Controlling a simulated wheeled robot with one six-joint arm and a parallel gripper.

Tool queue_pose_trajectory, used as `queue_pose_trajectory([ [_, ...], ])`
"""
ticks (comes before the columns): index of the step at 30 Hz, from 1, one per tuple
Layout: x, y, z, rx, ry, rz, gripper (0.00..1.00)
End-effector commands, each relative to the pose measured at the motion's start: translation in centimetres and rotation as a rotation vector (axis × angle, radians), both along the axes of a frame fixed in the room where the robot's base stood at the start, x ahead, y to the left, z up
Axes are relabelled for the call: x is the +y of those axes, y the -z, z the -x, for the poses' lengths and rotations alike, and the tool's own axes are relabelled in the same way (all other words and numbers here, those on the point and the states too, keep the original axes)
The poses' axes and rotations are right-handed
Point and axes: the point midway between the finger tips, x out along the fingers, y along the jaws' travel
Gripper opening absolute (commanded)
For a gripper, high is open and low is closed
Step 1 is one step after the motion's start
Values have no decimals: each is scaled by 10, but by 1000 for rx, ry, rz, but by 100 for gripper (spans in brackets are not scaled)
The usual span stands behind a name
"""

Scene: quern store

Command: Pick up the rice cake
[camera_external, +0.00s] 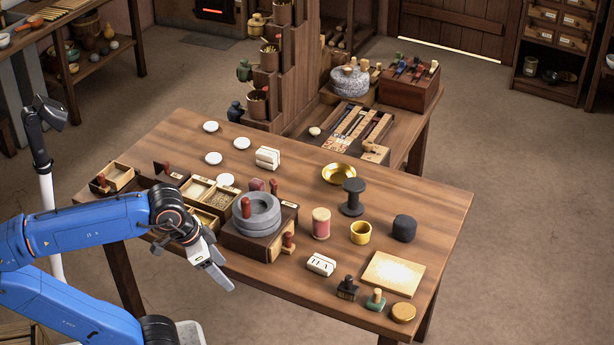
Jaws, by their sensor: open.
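Several flat white round discs that look like rice cakes lie at the back left of the wooden table (330,150): one at the far left (210,126), one to its right (241,143), one nearer (213,158) and one beside the divided box (225,181). I cannot tell which of them the task names. A small white ribbed block (267,157) stands right of them. My gripper (222,276) is open and appears empty, near the table's front left edge, apart from the discs. It is left of and nearer than the grey stone quern (257,214).
A divided wooden box (209,196) stands between my gripper and the discs. A stepped wooden rack (287,75) rises behind.

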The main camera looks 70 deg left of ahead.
Motion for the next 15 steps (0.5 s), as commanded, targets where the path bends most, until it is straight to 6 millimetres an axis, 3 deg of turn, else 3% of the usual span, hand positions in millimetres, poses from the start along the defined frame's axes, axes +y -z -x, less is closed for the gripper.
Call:
queue_pose_trajectory([
  [1, 0, -21, -1, -5, 0, 0, 63],
  [6, 0, -76, -1, -1, 0, 0, 63],
  [12, 0, -128, -1, -1, 0, 0, 63],
  [15, 3, -145, -4, 5, 9, -9, 63],
])
